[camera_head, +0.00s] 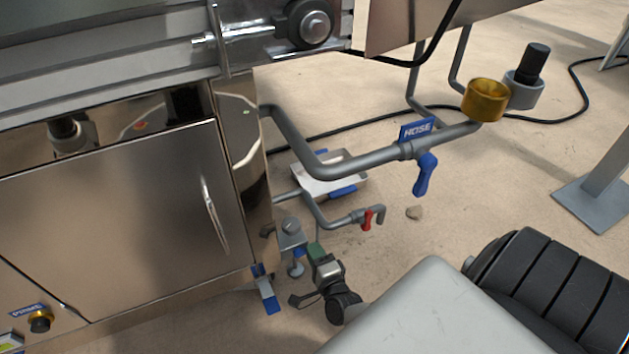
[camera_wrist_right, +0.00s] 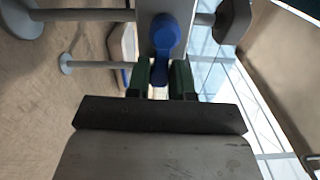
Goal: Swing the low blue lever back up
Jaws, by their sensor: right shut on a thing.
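The low blue lever (camera_head: 296,268) sits at a grey valve block (camera_head: 291,240) beside the lower right corner of the steel cabinet. In the right wrist view the blue lever (camera_wrist_right: 166,38) has its round end in front of a grey plate, and its narrow end lies between two green fingertips. My right gripper (camera_head: 315,252) reaches it from the lower right in the head view; its fingers (camera_wrist_right: 160,78) are shut on the lever. Part of the lever is hidden by the gripper in the head view. My left gripper is not in view.
Above are a grey pipe (camera_head: 350,166) with a HOSE sign (camera_head: 416,129) and another blue lever (camera_head: 425,174). A small red-handled tap (camera_head: 367,219) and a white tray (camera_head: 330,174) are close by. The steel cabinet (camera_head: 120,220) stands left.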

